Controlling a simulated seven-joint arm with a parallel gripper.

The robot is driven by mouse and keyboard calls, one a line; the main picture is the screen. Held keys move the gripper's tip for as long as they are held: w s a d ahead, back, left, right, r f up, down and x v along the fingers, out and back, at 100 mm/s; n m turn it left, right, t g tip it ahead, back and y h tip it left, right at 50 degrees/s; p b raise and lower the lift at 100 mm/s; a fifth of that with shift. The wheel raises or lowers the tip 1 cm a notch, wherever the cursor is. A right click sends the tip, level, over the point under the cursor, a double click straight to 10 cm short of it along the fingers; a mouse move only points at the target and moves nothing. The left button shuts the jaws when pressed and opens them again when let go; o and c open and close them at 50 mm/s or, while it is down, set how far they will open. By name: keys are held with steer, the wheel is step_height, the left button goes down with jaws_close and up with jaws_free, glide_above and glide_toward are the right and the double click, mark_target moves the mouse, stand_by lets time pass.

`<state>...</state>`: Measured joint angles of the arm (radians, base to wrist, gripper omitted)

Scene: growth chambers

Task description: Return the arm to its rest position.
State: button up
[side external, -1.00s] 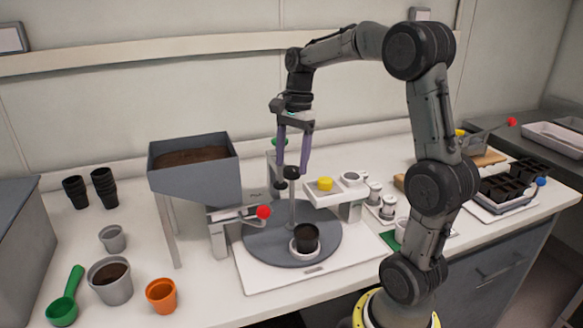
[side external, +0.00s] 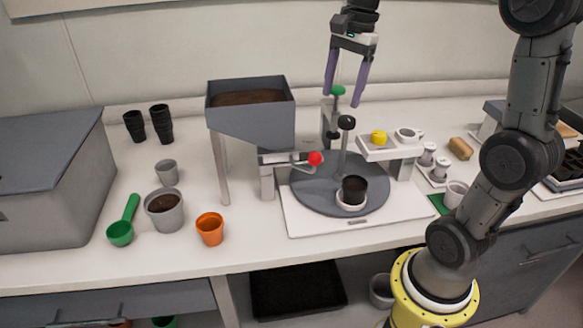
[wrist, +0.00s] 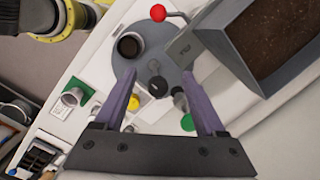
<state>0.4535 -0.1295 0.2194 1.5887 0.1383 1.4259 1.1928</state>
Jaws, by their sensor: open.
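My gripper (side external: 345,92) is open and empty in the side external view, with its two purple fingers pointing down. It hangs above the turntable station, clear of the black knob (side external: 347,122) on the centre post and close in the picture to a green knob (side external: 338,90). In the wrist view, my gripper (wrist: 158,82) has its fingers spread, with the grey turntable (wrist: 128,68) below. A black pot (side external: 354,189) stands in a white ring holder on the turntable (side external: 312,190); the pot also shows in the wrist view (wrist: 129,46).
A soil hopper (side external: 250,115) stands left of the turntable, with a red-knobbed lever (side external: 316,159) beside it. A shelf with a yellow item (side external: 379,138) is on the right. An orange pot (side external: 210,229), a green scoop (side external: 121,232) and stacked black pots (side external: 161,123) are left.

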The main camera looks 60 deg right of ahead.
steer(key=s+a+r+n+t, duration=0.1)
steer(key=s+a+n, duration=0.35)
steer(key=a, duration=0.25)
steer(key=s+a+f+n+t+h, duration=0.1)
steer(key=s+a+f+n+t, duration=0.2)
steer(key=s+f+n, duration=0.5)
steer(key=s+a+n, duration=0.1)
steer(key=n, duration=0.5)
steer(key=shift+s+a+f+t, duration=0.2)
steer(key=shift+s+t, duration=0.05)
steer(key=shift+t, duration=0.05)
